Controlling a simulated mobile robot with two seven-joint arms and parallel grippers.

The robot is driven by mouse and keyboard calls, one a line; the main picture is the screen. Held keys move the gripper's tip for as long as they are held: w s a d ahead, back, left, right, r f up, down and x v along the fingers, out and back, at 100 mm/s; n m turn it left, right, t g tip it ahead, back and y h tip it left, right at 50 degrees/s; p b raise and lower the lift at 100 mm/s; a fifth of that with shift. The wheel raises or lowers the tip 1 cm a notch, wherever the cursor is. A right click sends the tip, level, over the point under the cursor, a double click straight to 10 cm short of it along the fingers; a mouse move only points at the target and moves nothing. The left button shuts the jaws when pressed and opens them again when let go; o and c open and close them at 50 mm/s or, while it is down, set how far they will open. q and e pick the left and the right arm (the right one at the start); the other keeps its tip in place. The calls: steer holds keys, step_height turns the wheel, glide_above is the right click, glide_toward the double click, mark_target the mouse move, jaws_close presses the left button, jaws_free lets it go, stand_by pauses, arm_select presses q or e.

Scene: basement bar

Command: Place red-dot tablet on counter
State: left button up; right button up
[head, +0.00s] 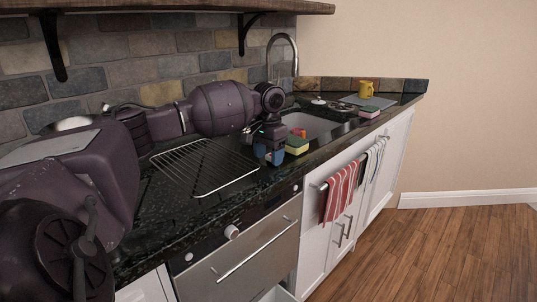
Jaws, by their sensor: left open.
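The counter (150,226) is dark speckled stone and runs from the lower left to the far right along a stone-tile wall. My left gripper (269,156) is open and points down over the counter near the sink's front left corner. Blue surfaces show at its fingertips; I cannot tell whether they are part of the gripper or an object. A small red-orange item (298,132) shows just right of the gripper, behind a sponge. It is too small to identify as the red-dot tablet. No tablet can be clearly made out. My right gripper is not in view.
A yellow-green sponge (297,146) stands close right of the gripper. A wire rack (204,168) lies left of it. The sink (318,125) and tall faucet (284,42) are behind. Striped towels (340,190) hang in front.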

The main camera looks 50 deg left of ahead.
mark_target(269, 157)
arm_select(q)
steer(key=shift+r, duration=0.1)
step_height(269, 157, up, 12)
steer(key=p, duration=0.2)
stand_by(0.8)
